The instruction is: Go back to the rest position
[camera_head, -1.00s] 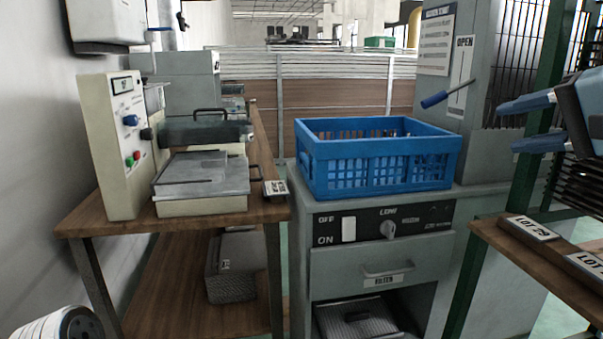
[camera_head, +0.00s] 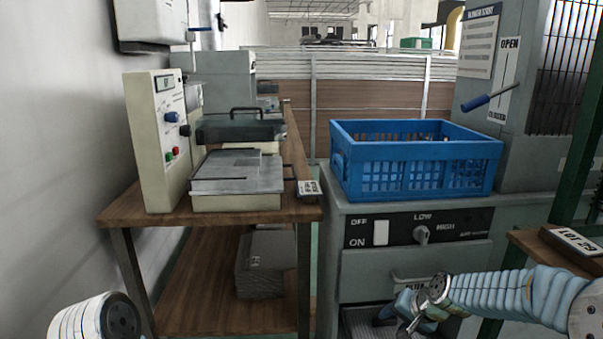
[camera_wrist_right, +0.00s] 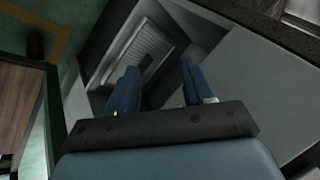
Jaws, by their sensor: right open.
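My right gripper (camera_head: 408,312) is low in front of the grey cabinet, its blue fingers pointing down past the filter drawer. In the right wrist view its two fingers (camera_wrist_right: 158,82) are spread apart with nothing between them. Part of my left arm shows at the bottom left of the head view; its gripper is out of the picture.
A blue crate (camera_head: 370,180) stands on the grey cabinet (camera_head: 362,275), which has a knob and switch. A wooden bench (camera_head: 225,214) holds a cream machine (camera_head: 150,150). A wooden shelf with a label plate (camera_head: 573,240) is at right. A grated recess (camera_wrist_right: 140,50) lies below the fingers.

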